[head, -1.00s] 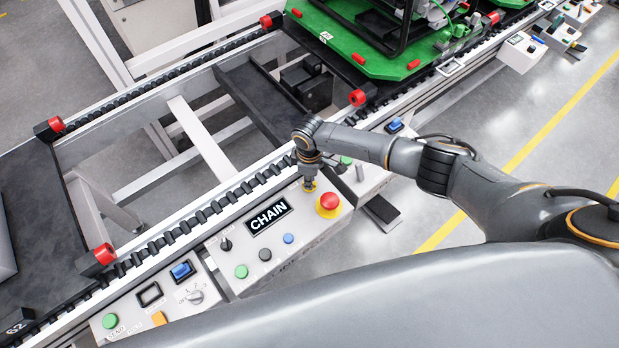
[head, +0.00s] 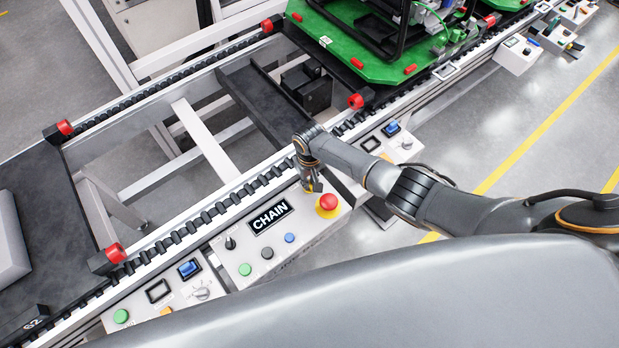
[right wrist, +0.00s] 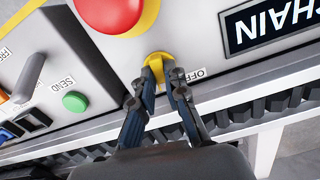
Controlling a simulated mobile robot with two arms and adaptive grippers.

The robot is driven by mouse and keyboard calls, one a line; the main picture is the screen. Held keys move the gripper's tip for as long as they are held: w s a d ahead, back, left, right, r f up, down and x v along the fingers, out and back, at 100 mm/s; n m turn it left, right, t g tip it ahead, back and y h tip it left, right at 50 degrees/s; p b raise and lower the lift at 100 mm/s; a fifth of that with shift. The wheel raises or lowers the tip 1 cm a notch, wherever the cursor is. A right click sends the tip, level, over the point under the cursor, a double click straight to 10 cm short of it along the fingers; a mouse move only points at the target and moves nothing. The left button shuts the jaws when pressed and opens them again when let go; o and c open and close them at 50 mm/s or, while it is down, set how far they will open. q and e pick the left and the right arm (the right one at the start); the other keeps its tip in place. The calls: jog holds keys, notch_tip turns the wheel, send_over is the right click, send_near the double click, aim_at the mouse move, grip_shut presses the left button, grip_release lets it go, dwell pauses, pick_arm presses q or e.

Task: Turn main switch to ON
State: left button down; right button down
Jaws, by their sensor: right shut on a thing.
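The main switch (right wrist: 161,62) is a yellow rotary handle on the light-grey CHAIN control box (head: 300,238). In the right wrist view it sits beside a label that reads OFF or similar, partly covered by a finger. My right gripper (right wrist: 166,78) is shut on the yellow handle. In the head view my right gripper (head: 313,188) points down onto the box, just left of the red emergency button (head: 328,201), and hides most of the switch. My left gripper is not in view.
The black CHAIN sign (head: 270,216), a small black selector (head: 230,243) and green, black and blue buttons share the box. The roller conveyor rail (head: 215,209) runs right behind it. Another control panel (head: 158,305) stands at lower left. A green pallet (head: 390,68) lies further back.

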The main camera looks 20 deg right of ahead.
jog(key=m+p, duration=0.1)
jog(key=m, duration=0.2)
jog(key=shift+r+m, duration=0.1)
jog(key=shift+m, duration=0.2)
jog(key=shift+m+p, duration=0.55)
jog(key=shift+m, duration=1.35)
jog(key=shift+w, duration=0.1)
jog(key=c, duration=1.4)
grip_release()
jog(key=shift+o, duration=0.2)
notch_tip(320, 180, up, 12)
